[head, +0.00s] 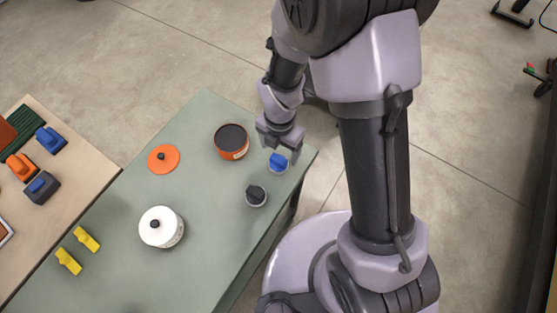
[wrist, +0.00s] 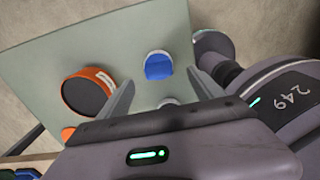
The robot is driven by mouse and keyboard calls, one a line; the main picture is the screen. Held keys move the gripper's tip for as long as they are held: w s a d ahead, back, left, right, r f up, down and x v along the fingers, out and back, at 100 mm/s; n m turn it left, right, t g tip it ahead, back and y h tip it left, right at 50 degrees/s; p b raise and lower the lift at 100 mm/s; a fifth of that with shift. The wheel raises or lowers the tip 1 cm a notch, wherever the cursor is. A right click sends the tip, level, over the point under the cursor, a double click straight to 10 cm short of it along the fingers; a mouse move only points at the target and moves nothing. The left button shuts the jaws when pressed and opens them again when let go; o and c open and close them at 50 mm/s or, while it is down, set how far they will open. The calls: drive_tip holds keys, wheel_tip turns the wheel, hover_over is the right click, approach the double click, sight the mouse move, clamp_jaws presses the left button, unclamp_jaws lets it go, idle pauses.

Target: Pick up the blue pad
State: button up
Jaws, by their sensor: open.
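The blue pad (head: 278,162) sits on a round light-grey base near the right corner of the green table (head: 205,120). It also shows in the wrist view as a blue pad (wrist: 158,67), near the middle of the picture. My gripper (head: 281,153) is just above and beside it in the head view. In the wrist view my gripper (wrist: 160,80) is open, with one finger on each side of the pad's line and nothing between them. The exact height of the fingertips over the pad is hard to tell.
An orange tin with a dark top (head: 231,141) stands left of the pad. A black-topped knob (head: 256,196) is in front of it. An orange lid (head: 163,159), a white pot (head: 161,227) and yellow pieces (head: 87,239) lie farther left. A beige table (head: 75,150) adjoins.

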sight(278, 159)
drive_tip(key=f+b, duration=0.1)
drive_tip(key=f, duration=0.2)
drive_tip(key=f+b, duration=0.1)
drive_tip(key=f, duration=0.2)
drive_tip(key=shift+a+f, duration=0.2)
drive_tip(key=shift+f, duration=0.1)
drive_tip(key=shift+r, duration=0.15)
drive_tip(key=shift+c, duration=0.9)
drive_tip(key=c, duration=1.3)
